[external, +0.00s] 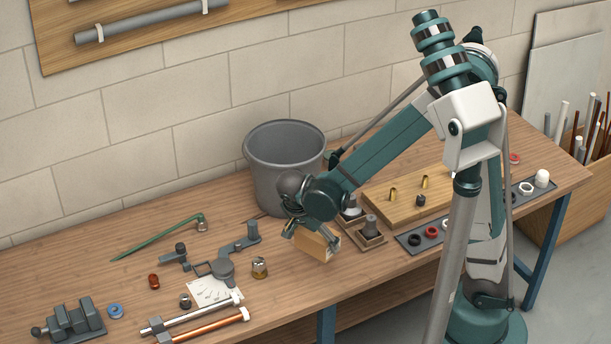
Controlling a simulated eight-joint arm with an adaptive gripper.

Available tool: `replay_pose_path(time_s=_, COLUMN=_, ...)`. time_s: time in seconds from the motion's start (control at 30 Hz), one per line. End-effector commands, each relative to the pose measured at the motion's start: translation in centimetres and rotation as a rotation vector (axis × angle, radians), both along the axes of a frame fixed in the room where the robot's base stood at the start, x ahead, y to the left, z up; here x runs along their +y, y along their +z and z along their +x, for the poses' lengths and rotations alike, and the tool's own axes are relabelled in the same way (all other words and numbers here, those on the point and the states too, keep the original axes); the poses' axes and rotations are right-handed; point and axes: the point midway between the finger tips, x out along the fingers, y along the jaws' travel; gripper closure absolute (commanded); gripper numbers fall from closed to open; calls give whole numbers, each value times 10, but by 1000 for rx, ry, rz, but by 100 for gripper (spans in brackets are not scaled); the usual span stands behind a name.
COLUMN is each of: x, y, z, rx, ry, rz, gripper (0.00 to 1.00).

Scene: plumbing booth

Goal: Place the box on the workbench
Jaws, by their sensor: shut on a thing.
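The box looks tilted. I cannot tell whether its lower edge touches the bench or hangs just above it. The workbench (100,270) is a long brown wooden top against a block wall.
A grey bucket (283,150) stands right behind my gripper. Small wooden holders (368,236) and a wooden board (405,190) lie to the right. A pipe bender (222,268), brass fitting (259,267), pipes (205,325) and vise (72,320) lie to the left.

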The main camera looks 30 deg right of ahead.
Motion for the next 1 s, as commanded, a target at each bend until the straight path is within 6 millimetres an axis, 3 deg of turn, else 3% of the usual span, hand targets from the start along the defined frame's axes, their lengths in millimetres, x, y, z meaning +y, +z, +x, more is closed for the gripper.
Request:
replay_pose_path(time_s=0.4, x=0, y=-42, z=1, rx=0, ry=0, rz=0, gripper=44)
replay_pose_path(time_s=1.0, x=0, y=-52, z=1, rx=0, ry=0, rz=0, gripper=44)
